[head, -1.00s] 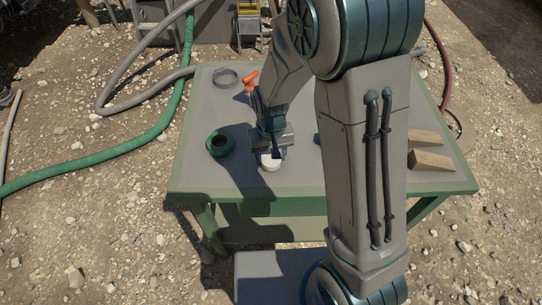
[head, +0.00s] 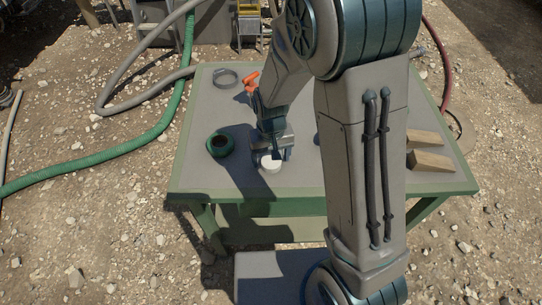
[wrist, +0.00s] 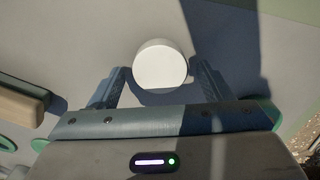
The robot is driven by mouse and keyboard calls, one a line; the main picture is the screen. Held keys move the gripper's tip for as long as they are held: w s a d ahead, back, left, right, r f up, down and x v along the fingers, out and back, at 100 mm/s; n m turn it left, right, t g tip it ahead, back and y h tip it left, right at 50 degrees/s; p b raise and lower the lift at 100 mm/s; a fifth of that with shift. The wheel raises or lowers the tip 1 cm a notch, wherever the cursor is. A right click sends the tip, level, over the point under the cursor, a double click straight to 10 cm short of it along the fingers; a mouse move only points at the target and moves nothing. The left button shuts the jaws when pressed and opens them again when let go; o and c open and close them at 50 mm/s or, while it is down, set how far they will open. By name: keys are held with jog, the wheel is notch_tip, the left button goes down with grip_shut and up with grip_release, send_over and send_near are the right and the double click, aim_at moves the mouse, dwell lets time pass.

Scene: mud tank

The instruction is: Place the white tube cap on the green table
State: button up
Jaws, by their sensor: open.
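The white tube cap (head: 270,165) lies on the grey top of the green table (head: 297,188), near its front edge. In the wrist view the cap (wrist: 160,66) shows as a white disc between and slightly beyond the two fingertips. My gripper (head: 274,149) is just behind and above the cap in the head view. It is open in the wrist view (wrist: 158,72), with a visible gap between the cap and each finger. The cap is not held.
A green ring-shaped fitting (head: 220,144) stands left of my gripper. A grey clamp ring (head: 225,77) and an orange-handled item (head: 252,82) lie toward the back. Wooden blocks (head: 430,160) lie at the right. The table's front-left area is clear but shadowed.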

notch_tip(320, 180, up, 12)
jog(key=p, duration=0.1)
jog(key=s+d+r+m+t, duration=0.2)
jog(key=s+d+r, duration=0.6)
jog(key=s+d, duration=0.4)
jog(key=shift+s, duration=0.4)
